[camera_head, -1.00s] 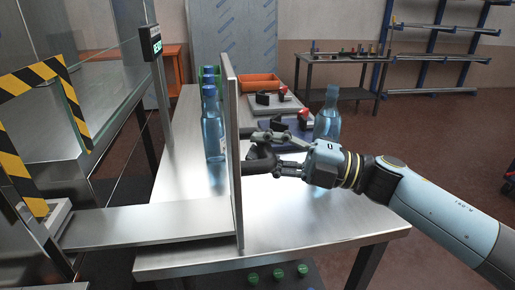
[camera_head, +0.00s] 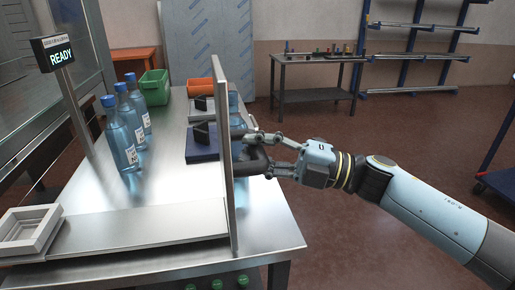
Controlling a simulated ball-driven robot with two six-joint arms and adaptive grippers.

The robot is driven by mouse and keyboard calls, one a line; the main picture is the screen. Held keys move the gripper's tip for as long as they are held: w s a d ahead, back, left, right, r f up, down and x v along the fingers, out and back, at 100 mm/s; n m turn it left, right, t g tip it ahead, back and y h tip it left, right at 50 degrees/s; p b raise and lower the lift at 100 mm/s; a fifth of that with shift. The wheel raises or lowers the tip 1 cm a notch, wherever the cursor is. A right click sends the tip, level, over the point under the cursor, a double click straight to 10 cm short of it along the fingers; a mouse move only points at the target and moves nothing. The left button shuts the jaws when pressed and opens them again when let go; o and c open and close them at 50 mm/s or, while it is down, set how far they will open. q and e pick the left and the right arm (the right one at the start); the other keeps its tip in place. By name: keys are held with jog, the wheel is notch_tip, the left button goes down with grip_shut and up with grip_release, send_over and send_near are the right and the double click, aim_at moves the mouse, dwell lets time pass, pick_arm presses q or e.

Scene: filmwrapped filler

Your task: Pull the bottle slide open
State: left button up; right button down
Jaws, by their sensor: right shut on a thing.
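The bottle slide is an upright grey metal panel (camera_head: 222,190) joined to a flat plate (camera_head: 130,232) along the table's front. A dark handle (camera_head: 248,166) sticks out from the panel's right face. My right gripper (camera_head: 262,148) is shut on the handle, its arm coming in from the right. Several blue bottles (camera_head: 122,140) with white labels stand upright left of the panel, with a clear gap between them and it. Another blue bottle (camera_head: 234,104) is partly hidden by the panel and gripper. My left gripper is out of view.
A sign reading READY (camera_head: 60,55) stands on a post at left. A small pale tray (camera_head: 30,232) is at front left.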

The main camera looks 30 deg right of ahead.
jog(key=c, duration=1.1)
grip_release()
jog(key=v, duration=1.2)
